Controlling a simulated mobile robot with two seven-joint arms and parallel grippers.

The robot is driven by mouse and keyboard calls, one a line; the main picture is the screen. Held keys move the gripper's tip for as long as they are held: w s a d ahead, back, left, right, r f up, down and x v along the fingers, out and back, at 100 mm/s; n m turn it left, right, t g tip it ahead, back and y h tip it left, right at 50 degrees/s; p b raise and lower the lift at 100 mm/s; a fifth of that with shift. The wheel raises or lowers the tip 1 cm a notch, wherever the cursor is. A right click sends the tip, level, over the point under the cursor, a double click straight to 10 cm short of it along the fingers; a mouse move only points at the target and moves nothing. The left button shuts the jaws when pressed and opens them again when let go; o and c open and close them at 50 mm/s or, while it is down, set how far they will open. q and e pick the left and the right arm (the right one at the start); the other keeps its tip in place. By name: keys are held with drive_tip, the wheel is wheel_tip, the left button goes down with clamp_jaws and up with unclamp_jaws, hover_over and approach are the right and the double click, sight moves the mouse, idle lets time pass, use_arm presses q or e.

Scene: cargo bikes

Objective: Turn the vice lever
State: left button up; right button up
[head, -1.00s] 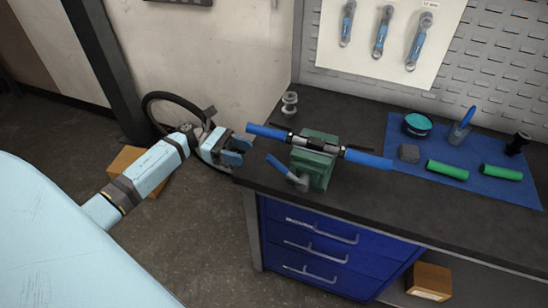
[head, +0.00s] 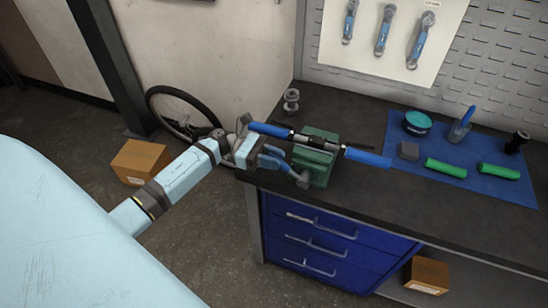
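The green vice (head: 317,160) stands at the left front edge of the dark workbench, with a blue-gripped handlebar (head: 365,157) clamped across its top. The vice lever (head: 304,181) has a grey end and a blue handle that slants up and left from the vice's front. My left gripper (head: 271,157) is at the outer end of that handle, below the left handlebar grip. Its blue fingers overlap the handle in the picture, so I cannot tell whether they touch it or how far apart they are. My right gripper is not in view.
A blue mat (head: 450,180) holds green grips (head: 445,168), a teal tin (head: 417,123) and small parts. A metal spool-like part (head: 291,101) stands behind the vice. Blue drawers (head: 320,240) are below. A wheel (head: 180,113) and cardboard box (head: 140,160) are on the left.

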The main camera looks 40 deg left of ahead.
use_arm(q)
clamp_jaws()
drive_tip(key=shift+r, duration=0.15)
drive_tip(key=shift+w+d+r+y+p, duration=0.1)
drive_tip(key=shift+d+r+y+p, duration=0.15)
drive_tip(key=shift+d+r+y, duration=0.25)
drive_tip(key=shift+w+d+r+y+p, duration=0.1)
drive_tip(key=shift+d+r+y+p, duration=0.2)
drive_tip(key=shift+y, duration=0.4)
drive_tip(key=d+r+y+p, duration=0.1)
drive_tip(key=d+r+g+y+p, duration=0.1)
drive_tip(key=y, duration=0.1)
drive_tip(key=w+d+r+y+p, duration=0.1)
drive_tip(key=d+y, duration=0.1)
drive_tip(key=shift+g, duration=0.3)
drive_tip(key=d+y, duration=0.1)
drive_tip(key=d+y+p, duration=0.1)
drive_tip(key=shift+w+g+y, duration=0.25)
drive_tip(key=shift+g+y, duration=0.05)
drive_tip(key=shift+w+d+f+y+p, duration=0.1)
drive_tip(key=shift+d+y+p, duration=0.1)
drive_tip(key=shift+d+y, duration=0.25)
drive_tip(key=shift+w+d+y+p, duration=0.1)
drive_tip(key=shift+d+y+p, duration=0.05)
drive_tip(key=shift+d+y, duration=0.4)
drive_tip(key=shift+y, duration=0.2)
drive_tip(key=shift+f, duration=0.1)
